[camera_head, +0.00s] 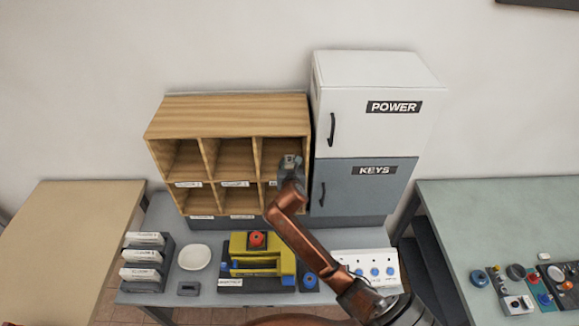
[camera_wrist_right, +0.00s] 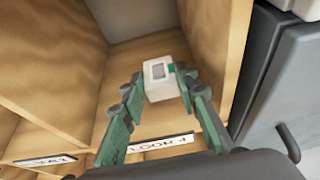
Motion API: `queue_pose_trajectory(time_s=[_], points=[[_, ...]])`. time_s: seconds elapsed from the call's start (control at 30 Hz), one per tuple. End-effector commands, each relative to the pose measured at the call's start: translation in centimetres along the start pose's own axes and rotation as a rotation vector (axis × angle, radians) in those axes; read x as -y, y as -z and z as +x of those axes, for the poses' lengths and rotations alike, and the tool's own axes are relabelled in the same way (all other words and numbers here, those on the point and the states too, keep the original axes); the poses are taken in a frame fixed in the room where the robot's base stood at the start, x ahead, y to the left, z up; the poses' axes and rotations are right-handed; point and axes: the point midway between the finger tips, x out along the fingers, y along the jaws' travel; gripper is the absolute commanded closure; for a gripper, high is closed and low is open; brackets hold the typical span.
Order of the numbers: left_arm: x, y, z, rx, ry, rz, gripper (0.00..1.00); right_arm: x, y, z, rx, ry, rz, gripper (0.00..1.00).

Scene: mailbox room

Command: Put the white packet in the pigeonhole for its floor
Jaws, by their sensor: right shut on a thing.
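The small white packet (camera_wrist_right: 160,82) is between the green fingertips of my right gripper (camera_wrist_right: 158,88), which is shut on it. Both are within an open wooden pigeonhole (camera_wrist_right: 213,60), above a label that seems to end in 4. In the head view my right gripper (camera_head: 291,165) is at the front of the upper right pigeonhole of the wooden rack (camera_head: 230,117). It hides the packet and that hole's label there. My left gripper is not in view.
A tall cabinet marked POWER and KEYS (camera_head: 366,190) stands close on the rack's right. Below are white-topped trays (camera_head: 143,256), a white bowl (camera_head: 195,257), a yellow device (camera_head: 262,259) and a white button panel (camera_head: 372,268). The other upper pigeonholes look empty.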

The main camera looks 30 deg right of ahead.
Motion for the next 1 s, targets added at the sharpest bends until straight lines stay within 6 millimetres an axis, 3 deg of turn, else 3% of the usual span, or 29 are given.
queue_pose_trajectory(time_s=[0.1,0.53,0.57,0.8,1.0], points=[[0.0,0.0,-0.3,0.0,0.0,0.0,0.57,0.0,1.3,0.6,-0.002,0.0,0.002,1.0],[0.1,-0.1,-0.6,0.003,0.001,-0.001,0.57,0.0,1.8,1.1,0.001,0.0,-0.002,1.0],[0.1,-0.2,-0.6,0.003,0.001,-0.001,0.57,0.0,1.9,1.1,0.0,0.0,-0.002,0.71],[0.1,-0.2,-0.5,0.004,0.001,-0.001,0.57,0.0,1.8,1.1,0.001,0.0,-0.001,0.55],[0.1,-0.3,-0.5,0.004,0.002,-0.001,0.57,0.0,1.8,1.1,0.001,-0.001,-0.001,0.54]])
